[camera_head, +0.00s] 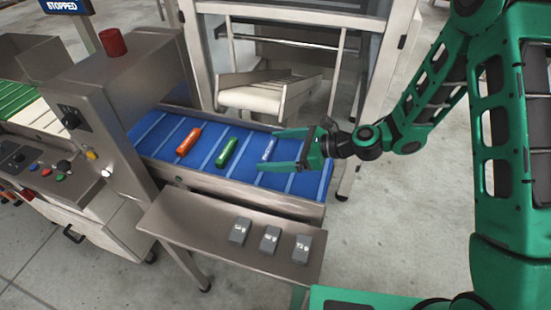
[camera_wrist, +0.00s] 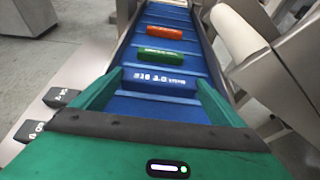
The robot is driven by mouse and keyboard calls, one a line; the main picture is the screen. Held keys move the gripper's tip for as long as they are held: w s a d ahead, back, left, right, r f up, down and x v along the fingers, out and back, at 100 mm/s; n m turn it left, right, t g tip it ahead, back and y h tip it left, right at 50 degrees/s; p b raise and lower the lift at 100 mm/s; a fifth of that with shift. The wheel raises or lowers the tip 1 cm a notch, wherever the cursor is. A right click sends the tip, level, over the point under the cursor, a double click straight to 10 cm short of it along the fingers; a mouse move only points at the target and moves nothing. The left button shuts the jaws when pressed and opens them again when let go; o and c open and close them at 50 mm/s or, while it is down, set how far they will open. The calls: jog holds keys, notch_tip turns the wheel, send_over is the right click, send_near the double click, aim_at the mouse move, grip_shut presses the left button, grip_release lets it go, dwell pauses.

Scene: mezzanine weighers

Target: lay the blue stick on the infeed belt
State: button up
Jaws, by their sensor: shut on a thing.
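The blue stick (camera_head: 268,149) with white lettering is between the fingers of my gripper (camera_head: 272,151), at the right end of the blue infeed belt (camera_head: 306,182). In the wrist view the blue stick (camera_wrist: 160,80) runs crosswise from one finger to the other, held at its ends. It is at or just above the belt surface; I cannot tell whether it touches. It lies roughly along the belt's raised cross bars. A green stick (camera_head: 226,152) and an orange stick (camera_head: 188,141) lie on the belt to its left, each between bars.
A steel shelf (camera_head: 190,222) with several grey blocks (camera_head: 270,240) is in front of the belt. A metal housing (camera_head: 110,90) with a red lamp stands over the belt's left end. A tilted chute (camera_head: 265,98) in a steel frame stands behind.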

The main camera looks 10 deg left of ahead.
jog(key=shift+f, duration=1.95)
jog(key=o, duration=0.8)
jog(key=shift+f, duration=0.1)
jog(key=shift+c, duration=0.2)
jog(key=v, duration=1.1)
jog(key=shift+w, duration=0.1)
jog(key=shift+d+r, duration=0.3)
jog(key=shift+d, duration=0.2)
